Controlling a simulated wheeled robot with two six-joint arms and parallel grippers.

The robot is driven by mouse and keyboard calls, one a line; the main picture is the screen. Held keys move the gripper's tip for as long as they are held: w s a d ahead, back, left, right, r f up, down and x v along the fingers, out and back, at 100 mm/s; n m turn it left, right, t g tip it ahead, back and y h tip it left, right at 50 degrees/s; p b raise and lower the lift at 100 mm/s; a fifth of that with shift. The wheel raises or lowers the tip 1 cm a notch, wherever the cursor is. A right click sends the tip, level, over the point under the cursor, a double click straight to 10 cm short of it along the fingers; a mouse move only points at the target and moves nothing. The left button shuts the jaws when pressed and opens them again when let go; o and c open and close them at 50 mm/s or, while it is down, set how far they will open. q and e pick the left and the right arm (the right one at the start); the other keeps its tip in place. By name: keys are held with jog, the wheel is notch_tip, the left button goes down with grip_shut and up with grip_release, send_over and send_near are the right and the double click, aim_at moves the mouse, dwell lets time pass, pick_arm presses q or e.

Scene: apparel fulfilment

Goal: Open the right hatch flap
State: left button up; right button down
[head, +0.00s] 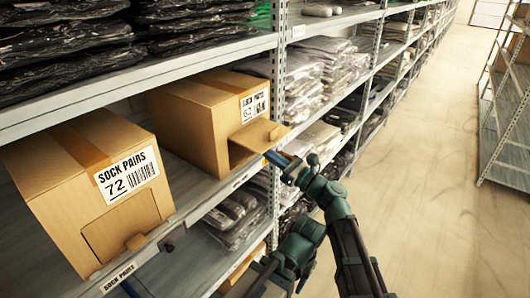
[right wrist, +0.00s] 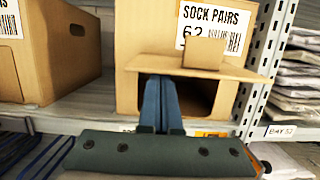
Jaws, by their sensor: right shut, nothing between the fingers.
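The right box (head: 192,118) is a brown carton on the shelf labelled SOCK PAIRS 62. Its front hatch flap (head: 258,134) stands swung up and outward, roughly level, above a dark opening. In the right wrist view the flap (right wrist: 150,64) is seen nearly edge-on, with a square tab (right wrist: 203,54) on it. My right gripper (head: 270,155) is shut and empty, just under the flap at the opening. Its blue fingers (right wrist: 158,84) point up toward the flap's underside; whether they touch it I cannot tell. My left gripper is not in view.
The left box (head: 80,175), labelled SOCK PAIRS 72, stands beside it with its front hatch closed. A metal upright (head: 278,95) and stacked folded garments (head: 320,75) are to the right. A shelf with black bagged garments (head: 60,55) is above. The aisle floor (head: 420,190) is clear.

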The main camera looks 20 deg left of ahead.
jog(key=shift+s+d+r+p, duration=0.1)
jog(key=shift+d+r+p, duration=0.05)
jog(key=shift+r+p, duration=0.4)
jog(key=shift+d+r+p, duration=0.1)
jog(key=shift+r+p, duration=0.25)
jog(key=shift+r, duration=0.3)
jog(key=shift+d+f, duration=0.1)
jog(key=shift+f, duration=0.1)
jog(key=b+v, duration=0.3)
jog(key=v, duration=0.7)
jog(key=shift+f, duration=0.2)
jog(key=shift+s, duration=0.1)
